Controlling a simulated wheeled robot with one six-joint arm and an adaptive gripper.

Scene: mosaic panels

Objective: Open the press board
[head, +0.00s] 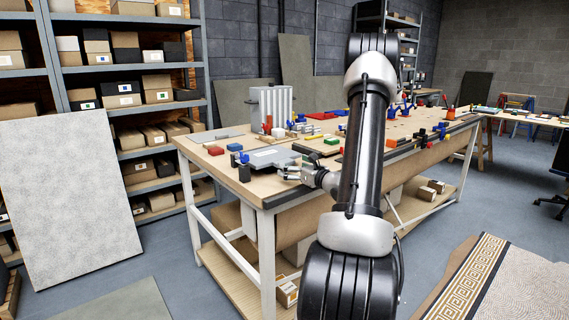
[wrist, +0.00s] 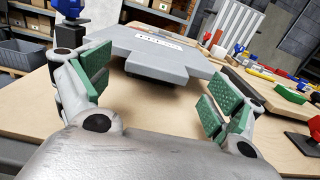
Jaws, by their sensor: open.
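The press board (head: 272,157) is a flat grey panel lying level near the left end of the workbench (head: 229,166). In the wrist view the press board (wrist: 120,43) shows a pale labelled strip on top and a tab (wrist: 165,66) on its near edge. My gripper (head: 284,174) is at the board's near side. In the wrist view my gripper (wrist: 158,88) is open, with green pads either side of the tab. The tab looks just ahead of or between the fingertips; I cannot tell if they touch it. What lies under the board is hidden.
A ribbed light-grey panel (head: 271,106) stands behind. Clamps and coloured pieces lie along the bench to the right. Bare wood lies below the gripper.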

